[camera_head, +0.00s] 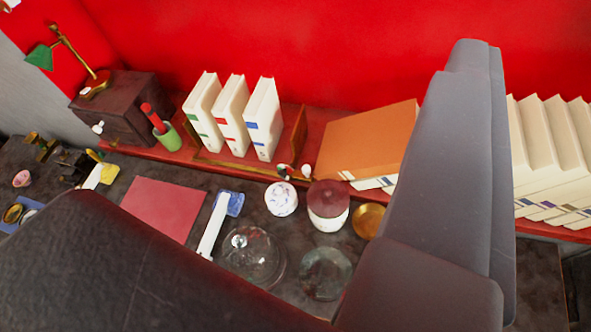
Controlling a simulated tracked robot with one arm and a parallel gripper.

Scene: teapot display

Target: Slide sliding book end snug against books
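Three white books with green, red and blue spine labels stand in a row on a brass-and-wood book rack (222,162) on the red shelf. They are the green-labelled book (203,112), the red-labelled book (232,115) and the blue-labelled book (263,120). An upright brown-gold book end (296,135) stands at the rack's right end. A narrow gap shows between it and the blue-labelled book. A large grey part of my gripper (458,170) rises at the right, close to the camera and well right of the book end. Only one finger-like part is clear, and its opening is not visible.
A green pen cup (166,135) stands left. Jars and a glass dome (252,258) crowd the desk. A dark surface covers the lower left.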

